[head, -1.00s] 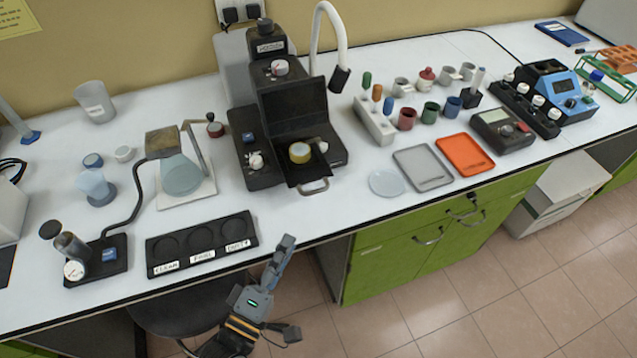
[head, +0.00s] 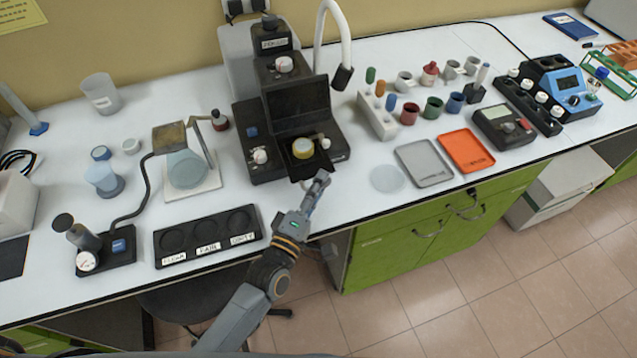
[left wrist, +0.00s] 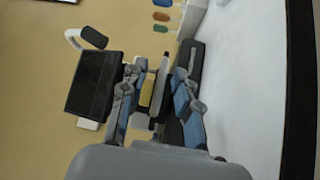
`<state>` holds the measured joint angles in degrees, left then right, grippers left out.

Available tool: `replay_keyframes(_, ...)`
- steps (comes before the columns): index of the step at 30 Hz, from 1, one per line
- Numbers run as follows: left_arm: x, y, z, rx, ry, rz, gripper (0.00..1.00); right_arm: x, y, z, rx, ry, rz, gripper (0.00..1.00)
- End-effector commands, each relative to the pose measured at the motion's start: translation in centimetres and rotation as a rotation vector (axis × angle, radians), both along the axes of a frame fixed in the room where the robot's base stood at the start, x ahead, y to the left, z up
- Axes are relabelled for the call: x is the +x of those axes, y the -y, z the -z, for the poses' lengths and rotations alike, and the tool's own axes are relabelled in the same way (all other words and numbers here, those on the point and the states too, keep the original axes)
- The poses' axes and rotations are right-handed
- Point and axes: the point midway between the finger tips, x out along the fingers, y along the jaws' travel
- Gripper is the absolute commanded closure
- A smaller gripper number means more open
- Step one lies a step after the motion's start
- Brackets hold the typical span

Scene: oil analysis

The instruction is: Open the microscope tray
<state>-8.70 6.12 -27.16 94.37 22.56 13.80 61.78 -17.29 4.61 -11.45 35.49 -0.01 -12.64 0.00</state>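The black microscope (head: 295,100) stands at the back edge of the white bench. The tray's handle is hidden behind my left gripper (head: 318,181), which is at the tray's front edge. In the left wrist view, the two fingers of my left gripper (left wrist: 157,88) stand apart on either side of the tray area. I cannot tell whether the fingers touch the handle. My right gripper is not in view.
A black three-well holder (head: 207,236) lies left of my left arm. A clear dish (head: 387,179), a grey tray (head: 424,163) and an orange tray (head: 466,150) lie to the right. Several small cups stand behind them. Green cabinets (head: 400,240) are under the bench edge.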

Motion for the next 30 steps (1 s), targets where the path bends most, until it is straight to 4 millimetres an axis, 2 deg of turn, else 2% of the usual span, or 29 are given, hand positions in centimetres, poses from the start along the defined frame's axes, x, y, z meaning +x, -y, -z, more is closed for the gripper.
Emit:
replay_keyframes(8,0.1,0.1,0.0,0.0,0.0,0.0,0.7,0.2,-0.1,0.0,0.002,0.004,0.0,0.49)
replay_keyframes(12,0.1,0.0,0.0,0.001,0.0,0.0,0.99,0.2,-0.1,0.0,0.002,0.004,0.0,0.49)
replay_keyframes(13,0.1,0.0,0.0,0.001,0.0,0.0,1.0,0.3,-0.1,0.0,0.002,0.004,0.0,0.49)
replay_keyframes(22,-0.3,0.2,-0.1,0.0,0.002,0.0,1.0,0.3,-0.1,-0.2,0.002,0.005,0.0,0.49)
replay_keyframes(30,-4.5,2.0,-0.2,0.001,0.004,0.0,1.0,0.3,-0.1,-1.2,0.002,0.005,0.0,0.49)
